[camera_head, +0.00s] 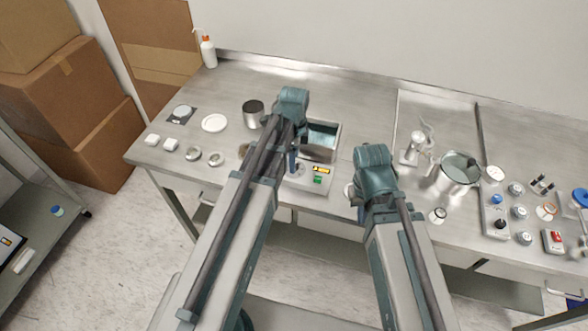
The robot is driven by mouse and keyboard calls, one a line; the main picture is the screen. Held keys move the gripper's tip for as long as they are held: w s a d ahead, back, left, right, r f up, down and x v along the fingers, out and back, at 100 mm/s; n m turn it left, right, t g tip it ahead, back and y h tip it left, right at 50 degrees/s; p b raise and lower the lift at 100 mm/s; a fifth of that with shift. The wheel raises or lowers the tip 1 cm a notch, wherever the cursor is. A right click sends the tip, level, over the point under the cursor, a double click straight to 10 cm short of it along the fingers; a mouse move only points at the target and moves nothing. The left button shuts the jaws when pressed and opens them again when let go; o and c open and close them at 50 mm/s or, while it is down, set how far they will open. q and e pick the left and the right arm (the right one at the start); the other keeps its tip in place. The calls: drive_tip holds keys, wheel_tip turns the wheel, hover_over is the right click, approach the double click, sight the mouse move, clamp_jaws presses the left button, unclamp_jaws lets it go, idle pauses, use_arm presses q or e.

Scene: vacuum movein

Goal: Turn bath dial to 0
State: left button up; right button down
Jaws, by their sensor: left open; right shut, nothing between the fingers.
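The bath (330,143) is a metal box with an open basin of bluish water, in the middle of the steel bench. Its front panel (312,188) carries a yellow display (323,170) and a green switch (318,181). The dial and its setting cannot be made out; my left arm covers the panel's left part. My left gripper (293,163) is open, largely hidden by its own arm, and appears close to the panel's left side; I cannot tell if it touches. My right gripper (352,190) is shut and empty, mostly hidden behind its wrist, right of the bath.
A metal beaker (253,113), a white dish (214,123) and small round containers (193,154) stand left of the bath. A metal pot (458,172), a flask stand (412,150) and several small jars stand to the right. Cardboard boxes (70,95) are stacked at left.

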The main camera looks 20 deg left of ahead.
use_arm(q)
wheel_tip(320, 180, down, 2)
drive_tip(key=shift+b, duration=0.55)
drive_tip(key=shift+c, duration=0.2)
clamp_jaws()
